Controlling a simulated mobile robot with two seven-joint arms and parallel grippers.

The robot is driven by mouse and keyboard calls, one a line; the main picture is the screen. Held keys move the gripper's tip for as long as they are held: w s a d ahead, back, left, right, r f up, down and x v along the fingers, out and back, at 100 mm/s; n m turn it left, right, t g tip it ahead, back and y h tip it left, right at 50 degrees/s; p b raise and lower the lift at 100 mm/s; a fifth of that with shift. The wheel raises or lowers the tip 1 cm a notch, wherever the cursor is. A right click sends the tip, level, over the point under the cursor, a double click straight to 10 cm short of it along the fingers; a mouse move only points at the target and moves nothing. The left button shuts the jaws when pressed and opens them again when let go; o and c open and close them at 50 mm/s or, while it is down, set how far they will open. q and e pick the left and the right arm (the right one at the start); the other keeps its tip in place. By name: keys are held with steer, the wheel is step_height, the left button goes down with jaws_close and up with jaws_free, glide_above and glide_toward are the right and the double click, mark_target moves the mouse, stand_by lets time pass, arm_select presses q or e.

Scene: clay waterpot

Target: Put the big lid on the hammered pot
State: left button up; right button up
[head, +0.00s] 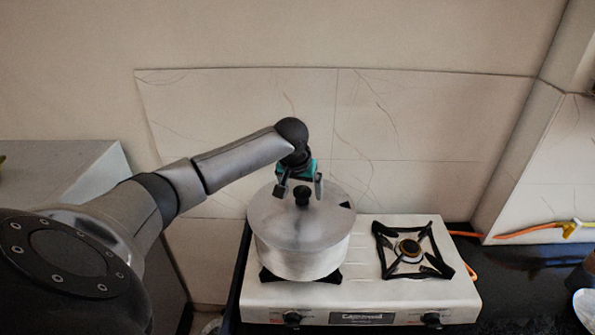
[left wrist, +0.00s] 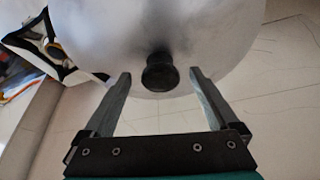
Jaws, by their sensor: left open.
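The hammered pot (head: 300,259) stands on the left burner of the stove. The big lid (head: 277,221), a wide silver disc with a black knob (head: 302,195), lies over the pot's mouth. Whether its rim is fully seated all around cannot be told. My left gripper (head: 301,191) is open just above the lid, with its fingers to either side of the knob. In the left wrist view the lid (left wrist: 110,40) fills the top, and the knob (left wrist: 160,72) shows between the fingertips, apart from both. My right gripper is not in view.
The white two-burner stove (head: 359,300) sits on a dark counter, and its right burner (head: 408,249) is empty. A tiled wall (head: 420,120) stands close behind. An orange hose (head: 525,231) with a yellow valve runs at right. A grey block (head: 70,170) is at left.

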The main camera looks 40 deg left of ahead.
arm_select(q)
steer(key=b+v, duration=0.1)
steer(key=v, duration=1.3)
steer(key=shift+d, duration=0.1)
